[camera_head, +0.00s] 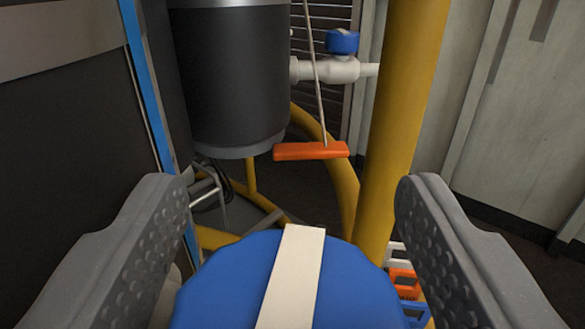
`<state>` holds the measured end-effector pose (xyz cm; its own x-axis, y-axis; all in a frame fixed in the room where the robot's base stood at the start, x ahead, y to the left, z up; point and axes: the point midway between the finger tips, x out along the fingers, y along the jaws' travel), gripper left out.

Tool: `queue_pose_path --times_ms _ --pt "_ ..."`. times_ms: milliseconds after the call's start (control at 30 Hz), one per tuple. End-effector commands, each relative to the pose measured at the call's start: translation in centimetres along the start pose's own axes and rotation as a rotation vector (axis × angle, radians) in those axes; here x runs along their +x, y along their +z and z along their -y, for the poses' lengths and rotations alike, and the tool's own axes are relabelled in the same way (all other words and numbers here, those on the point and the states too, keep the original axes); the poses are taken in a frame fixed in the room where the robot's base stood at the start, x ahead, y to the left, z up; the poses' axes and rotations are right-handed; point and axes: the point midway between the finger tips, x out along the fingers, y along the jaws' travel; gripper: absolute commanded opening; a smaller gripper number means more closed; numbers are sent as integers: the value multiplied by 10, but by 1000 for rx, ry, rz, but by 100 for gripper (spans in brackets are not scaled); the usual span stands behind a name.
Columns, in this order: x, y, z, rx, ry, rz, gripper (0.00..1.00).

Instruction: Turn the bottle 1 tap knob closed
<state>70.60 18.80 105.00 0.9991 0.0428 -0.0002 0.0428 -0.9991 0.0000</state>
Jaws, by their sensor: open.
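A large round blue knob (348,285) with a white stripe across its top lies at the bottom centre, close to the camera. The stripe runs nearly up and down in the picture, leaning slightly right at its top. My gripper (293,190) is open. Its two grey fingers stand to the left and right of the knob, with gaps visible on both sides. The knob's lower part and its pipe are hidden. A smaller blue knob (342,41) sits on a white valve further back. I cannot read any bottle number.
A dark cylinder (232,80) hangs at upper left centre. A yellow post (398,120) stands right of centre. An orange handle (311,151) hangs on a cord between them. Blue, white and orange items show at lower right. Pale wall panels (500,110) fill the right.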

Motion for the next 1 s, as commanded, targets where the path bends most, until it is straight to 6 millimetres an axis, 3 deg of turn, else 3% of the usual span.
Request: queue_pose_path --times_ms 333,367,500,533,1000 --pt "3 0 1 0 -1 0 61" --pt "3 0 1 0 -1 0 58" --pt "3 0 1 0 -2 0 19" --pt "3 0 1 0 -2 0 16" --pt "5 -4 2 3 95 1 17"
